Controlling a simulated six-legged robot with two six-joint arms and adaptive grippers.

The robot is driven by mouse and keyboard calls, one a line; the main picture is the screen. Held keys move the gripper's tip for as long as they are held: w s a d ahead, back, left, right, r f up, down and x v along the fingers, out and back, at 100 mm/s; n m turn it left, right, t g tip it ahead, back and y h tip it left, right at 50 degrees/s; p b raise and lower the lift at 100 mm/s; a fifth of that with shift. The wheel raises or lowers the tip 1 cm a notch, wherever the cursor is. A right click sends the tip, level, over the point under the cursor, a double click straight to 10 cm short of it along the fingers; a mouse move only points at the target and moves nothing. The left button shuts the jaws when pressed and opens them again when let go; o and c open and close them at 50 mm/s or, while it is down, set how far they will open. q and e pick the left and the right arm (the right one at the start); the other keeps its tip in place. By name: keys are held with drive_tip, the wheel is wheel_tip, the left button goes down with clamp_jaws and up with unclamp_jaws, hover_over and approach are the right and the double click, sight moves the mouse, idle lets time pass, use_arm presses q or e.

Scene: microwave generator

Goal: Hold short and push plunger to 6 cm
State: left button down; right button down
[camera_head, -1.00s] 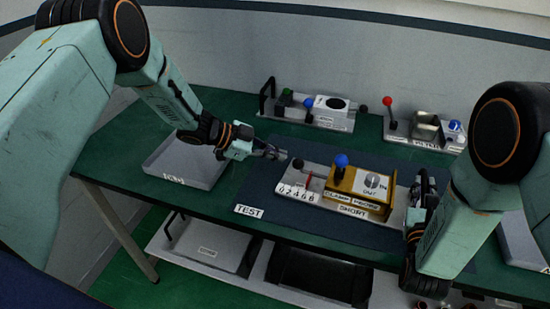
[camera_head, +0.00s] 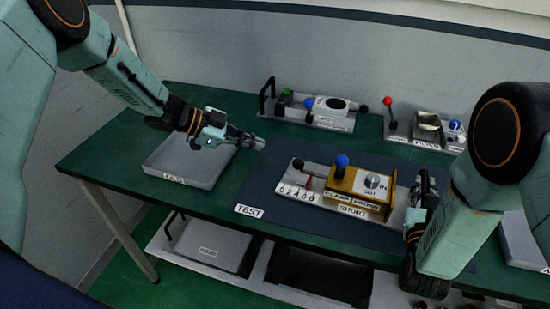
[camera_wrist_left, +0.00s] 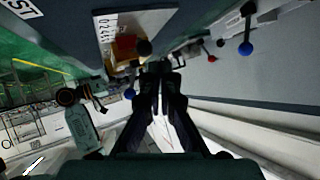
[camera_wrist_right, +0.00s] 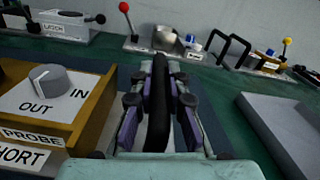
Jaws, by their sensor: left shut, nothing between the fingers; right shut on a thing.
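The SHORT unit (camera_head: 345,208) is a yellow-brown housing on a pale base, with a blue-knobbed lever (camera_head: 341,161) and an IN/OUT dial (camera_head: 372,181). Its plunger ends in a black knob (camera_head: 298,163) at the left, above a number scale (camera_head: 297,194); a red part (camera_head: 308,183) sits by the scale. I cannot read the exact depth. My left gripper (camera_head: 259,143) is shut and empty, left of and apart from the knob. The knob also shows in the left wrist view (camera_wrist_left: 144,47). My right gripper (camera_wrist_right: 158,105) is shut on a black upright handle (camera_wrist_right: 159,85) at the unit's right end.
A grey tray (camera_head: 160,172) lies on the green table at left. Two other units stand at the back, one with a blue knob (camera_head: 309,103), one with a red-knobbed lever (camera_head: 388,101). A TEST label (camera_head: 249,211) lies on the dark mat. A shelf lies below.

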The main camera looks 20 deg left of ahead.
use_arm(q)
drive_tip(key=v, duration=0.6)
use_arm(e)
drive_tip(key=shift+s+f, duration=0.15)
drive_tip(key=shift+f, duration=0.15)
use_arm(q)
drive_tip(key=shift+s+a, duration=0.15)
use_arm(e)
drive_tip(key=c, duration=1.7)
unclamp_jaws()
drive_tip(key=o, duration=0.4)
drive_tip(key=shift+w+r, duration=0.1)
drive_tip(key=shift+w, duration=0.15)
drive_tip(key=shift+o, duration=0.2)
drive_tip(key=shift+r, duration=0.1)
use_arm(q)
drive_tip(key=shift+r, duration=0.1)
use_arm(e)
drive_tip(key=shift+s+r, duration=0.1)
